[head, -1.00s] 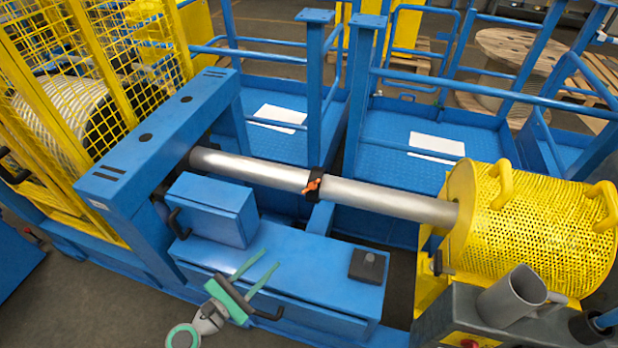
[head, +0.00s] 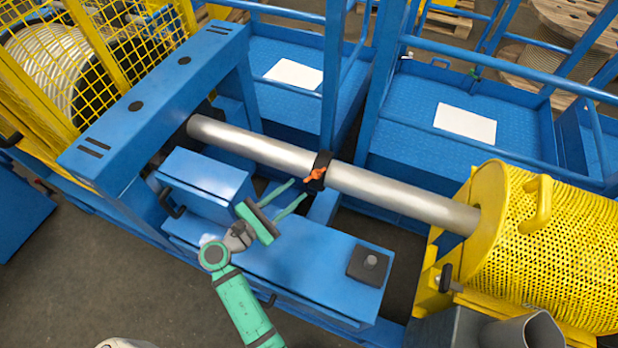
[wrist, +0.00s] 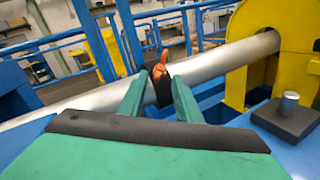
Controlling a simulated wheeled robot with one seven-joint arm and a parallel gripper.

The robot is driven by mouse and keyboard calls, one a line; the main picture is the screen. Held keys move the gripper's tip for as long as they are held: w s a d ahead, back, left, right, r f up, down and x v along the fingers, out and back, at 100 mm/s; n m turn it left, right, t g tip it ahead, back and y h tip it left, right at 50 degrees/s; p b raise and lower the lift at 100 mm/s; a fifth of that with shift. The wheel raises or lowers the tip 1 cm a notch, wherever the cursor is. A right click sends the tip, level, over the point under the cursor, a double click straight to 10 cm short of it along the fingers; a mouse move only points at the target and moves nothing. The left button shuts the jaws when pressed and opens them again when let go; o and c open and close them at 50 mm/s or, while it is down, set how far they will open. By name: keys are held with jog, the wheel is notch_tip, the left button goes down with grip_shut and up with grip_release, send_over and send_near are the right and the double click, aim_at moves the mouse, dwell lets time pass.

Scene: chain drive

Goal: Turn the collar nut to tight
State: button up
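The collar nut looks to be the black band with an orange lever (head: 316,174) around the silver shaft (head: 385,198). It also shows in the wrist view, with the orange lever (wrist: 159,69) standing up above the black part (wrist: 163,90). My gripper (head: 298,191) is open, its two green fingers pointing at the collar from the near side. Nothing is held.
A blue box (head: 205,178) stands left of my gripper on the blue bench (head: 300,270). A black block with a knob (head: 369,264) sits on the bench's right end. A yellow mesh guard (head: 560,240) encloses the shaft's right end. A blue post (head: 335,80) rises behind the collar.

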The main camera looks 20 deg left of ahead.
aim_at(307, 180)
jog(key=shift+x, duration=3.15)
grip_shut()
jog(key=shift+w+m+g+h, duration=0.1)
jog(key=shift+m+g+h, duration=0.45)
jog(key=shift+m, duration=0.45)
grip_release()
jog(key=shift+a, duration=0.1)
jog(key=shift+r, duration=0.1)
